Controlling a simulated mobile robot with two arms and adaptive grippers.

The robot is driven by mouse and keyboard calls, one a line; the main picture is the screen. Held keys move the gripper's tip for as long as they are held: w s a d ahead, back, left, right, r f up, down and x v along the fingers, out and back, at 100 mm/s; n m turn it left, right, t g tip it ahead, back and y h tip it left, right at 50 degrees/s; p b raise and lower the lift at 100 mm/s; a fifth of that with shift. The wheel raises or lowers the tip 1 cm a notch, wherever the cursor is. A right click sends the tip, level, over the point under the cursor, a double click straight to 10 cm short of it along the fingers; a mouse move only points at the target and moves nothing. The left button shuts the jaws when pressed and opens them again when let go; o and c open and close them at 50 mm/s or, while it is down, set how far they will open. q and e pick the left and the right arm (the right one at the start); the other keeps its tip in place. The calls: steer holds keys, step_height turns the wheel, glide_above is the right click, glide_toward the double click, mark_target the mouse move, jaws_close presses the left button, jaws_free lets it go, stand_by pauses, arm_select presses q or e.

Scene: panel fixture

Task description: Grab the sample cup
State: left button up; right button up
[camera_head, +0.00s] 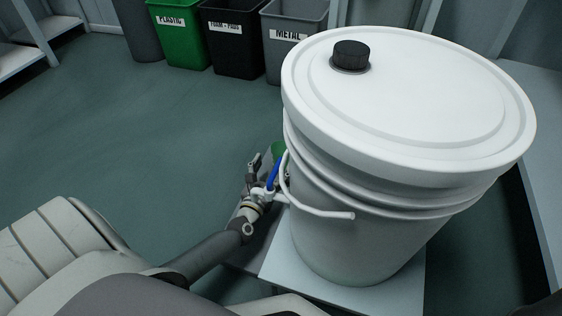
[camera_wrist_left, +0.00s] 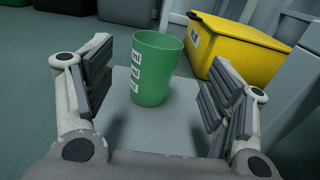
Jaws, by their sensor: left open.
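The green sample cup (camera_wrist_left: 156,85) stands upright on a grey surface (camera_wrist_left: 122,128) in the left wrist view, with white labels on its left side. In the head view only a small part of the green cup (camera_head: 279,149) shows beside the bucket; the rest is hidden. My left gripper (camera_head: 258,178) is open at the bucket's left side. In the left wrist view its padded fingers stand apart, one on each side of the cup, with gaps visible. The cup is a little ahead of the palm. My right gripper is not in view.
A large white bucket (camera_head: 345,225) with a black cap (camera_head: 351,55) stands on a light stand (camera_head: 277,262), close to my left gripper. A blue piece (camera_head: 272,174) shows there. Bins marked plastic (camera_head: 178,40) and metal (camera_head: 292,55) stand behind. A yellow bin (camera_wrist_left: 236,50) is beyond the cup.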

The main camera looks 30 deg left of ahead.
mark_target(277, 155)
arm_select(q)
steer(key=shift+r+b+x, duration=0.15)
steer(key=shift+b+x, duration=0.45)
steer(key=shift+x, duration=1)
steer(key=shift+r+b+x, duration=0.1)
steer(key=shift+b+x, duration=0.5)
steer(key=shift+x, duration=1)
steer(key=shift+s+a, duration=0.1)
steer(key=shift+c, duration=0.3)
steer(key=c, duration=0.8)
